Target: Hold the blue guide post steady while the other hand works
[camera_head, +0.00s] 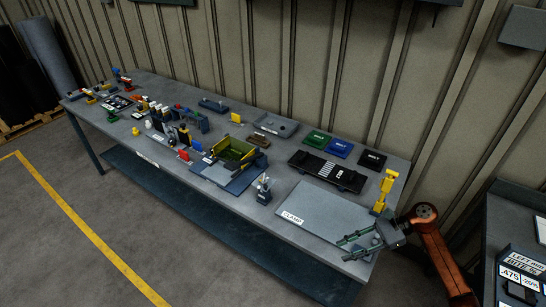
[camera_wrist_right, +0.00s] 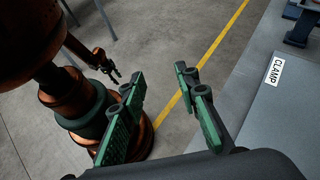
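My right gripper (camera_head: 357,243) is at the right front corner of the bench, beside the grey plate labelled CLAMP (camera_head: 325,220). Its green fingers (camera_wrist_right: 163,115) are apart and nothing is between them. My left gripper is outside the head view; it shows small and distant in the right wrist view (camera_wrist_right: 115,76), over the floor, fingers apart and empty. I cannot surely pick out the blue guide post. A small upright fitting with pale and bluish parts (camera_head: 264,188) stands left of the CLAMP plate, away from my right gripper.
A yellow upright (camera_head: 383,192) stands near my right gripper at the bench's right end. Small parts crowd the bench's left half. The CLAMP plate is bare.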

